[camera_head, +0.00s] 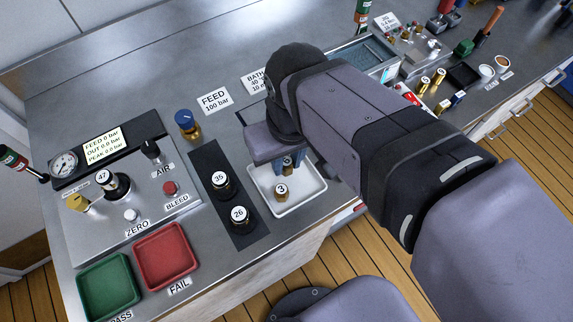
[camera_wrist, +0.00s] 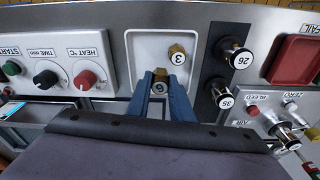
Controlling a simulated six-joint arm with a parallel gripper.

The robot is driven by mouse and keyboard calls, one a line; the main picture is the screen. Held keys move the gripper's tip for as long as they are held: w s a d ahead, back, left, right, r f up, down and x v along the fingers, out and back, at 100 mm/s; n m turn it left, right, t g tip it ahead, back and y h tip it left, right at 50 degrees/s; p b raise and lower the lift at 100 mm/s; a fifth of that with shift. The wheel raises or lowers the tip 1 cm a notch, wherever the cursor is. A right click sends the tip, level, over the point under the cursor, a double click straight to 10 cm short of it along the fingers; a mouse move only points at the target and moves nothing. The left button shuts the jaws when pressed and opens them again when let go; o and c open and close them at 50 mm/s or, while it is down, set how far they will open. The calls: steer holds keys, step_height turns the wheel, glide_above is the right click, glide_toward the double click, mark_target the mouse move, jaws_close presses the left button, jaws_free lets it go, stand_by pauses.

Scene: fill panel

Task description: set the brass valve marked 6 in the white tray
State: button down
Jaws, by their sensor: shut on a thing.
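My gripper (camera_wrist: 160,80) has blue fingers and is shut on a brass valve marked 6 (camera_wrist: 159,87), its label facing the wrist camera. In the head view my gripper (camera_head: 291,164) is over the back part of the white tray (camera_head: 303,204), partly hidden by my arm. The tray also shows in the wrist view (camera_wrist: 137,48). A brass valve marked 3 (camera_head: 281,190) stands in the tray, close beside the held valve; it also shows in the wrist view (camera_wrist: 177,55). I cannot tell whether the held valve touches the tray floor.
Valves marked 35 (camera_head: 219,180) and 26 (camera_head: 239,214) stand on a dark strip left of the tray. A blue-capped bottle (camera_head: 187,124) is behind the strip. A red FAIL tray (camera_head: 165,254) and green tray (camera_head: 109,286) lie front left.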

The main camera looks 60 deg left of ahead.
mark_target(287, 172)
steer(key=shift+f, duration=2.05)
steer(key=shift+f, duration=0.2)
steer(key=c, duration=1.6)
jaws_free()
steer(key=shift+o, duration=0.2)
step_height(287, 172, up, 12)
steer(key=d, duration=0.1)
steer(key=shift+d+r, duration=0.2)
steer(key=shift+d, duration=0.05)
steer(key=shift+s, duration=0.1)
